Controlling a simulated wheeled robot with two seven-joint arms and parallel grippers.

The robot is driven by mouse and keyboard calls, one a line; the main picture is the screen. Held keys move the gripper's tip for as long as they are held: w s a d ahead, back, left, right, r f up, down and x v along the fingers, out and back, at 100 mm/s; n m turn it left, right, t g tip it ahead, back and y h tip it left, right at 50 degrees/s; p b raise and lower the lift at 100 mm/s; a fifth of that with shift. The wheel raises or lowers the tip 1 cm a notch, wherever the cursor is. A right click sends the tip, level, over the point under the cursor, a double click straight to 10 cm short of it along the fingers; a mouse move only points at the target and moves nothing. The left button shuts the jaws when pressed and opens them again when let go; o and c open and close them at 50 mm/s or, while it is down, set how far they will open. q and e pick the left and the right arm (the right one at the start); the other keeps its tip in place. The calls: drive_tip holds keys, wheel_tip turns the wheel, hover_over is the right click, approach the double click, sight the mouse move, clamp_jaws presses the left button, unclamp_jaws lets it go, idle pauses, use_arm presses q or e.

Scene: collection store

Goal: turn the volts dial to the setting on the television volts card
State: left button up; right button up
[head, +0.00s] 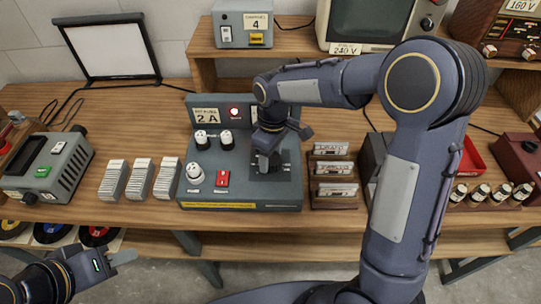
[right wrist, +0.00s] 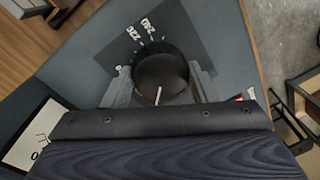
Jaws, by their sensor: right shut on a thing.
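The volts dial (right wrist: 160,75) is a round black knob with a white line on it, on a dark scale plate. In the right wrist view its white line points towards the bottom of the picture. Printed numbers, one reading 240, show above the knob; the others are partly hidden or unclear. My right gripper (head: 268,162) is shut on the dial, with a finger on each side, and hides it in the head view. The television volts card (head: 345,48) reads 240 V and sits below the television screen (head: 368,18). My left gripper (head: 122,258) is low at the left, away from the panel.
The grey control panel (head: 240,190) carries white knobs, a red switch (head: 222,178) and a 2 A card (head: 207,115). Cassettes (head: 334,168) stand close to its right, white card stacks (head: 140,178) to its left. Another card (head: 521,5) at the upper right reads 160 V.

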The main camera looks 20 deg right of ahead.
drive_tip(key=m, duration=0.4)
drive_tip(key=shift+m+b, duration=0.3)
drive_tip(key=m, duration=0.3)
drive_tip(key=shift+r+m+t, duration=0.1)
drive_tip(key=shift+m+t, duration=0.2)
drive_tip(key=shift+m, duration=0.1)
drive_tip(key=m, duration=0.8)
drive_tip(key=shift+s+t, duration=0.1)
drive_tip(key=shift+t, duration=0.2)
drive_tip(key=m, duration=0.3)
drive_tip(key=shift+a+m+p, duration=0.1)
drive_tip(key=shift+m+p, duration=0.25)
drive_tip(key=shift+m, duration=0.05)
drive_tip(key=m+p, duration=0.1)
drive_tip(key=m, duration=0.2)
drive_tip(key=shift+r, duration=0.1)
drive_tip(key=m+p, duration=0.2)
drive_tip(key=m, duration=0.2)
drive_tip(key=shift+m+h, duration=0.3)
drive_tip(key=shift+m, duration=0.1)
drive_tip(key=shift+m+p, duration=0.75)
drive_tip(key=shift+m, duration=0.65)
drive_tip(key=shift+a, duration=0.1)
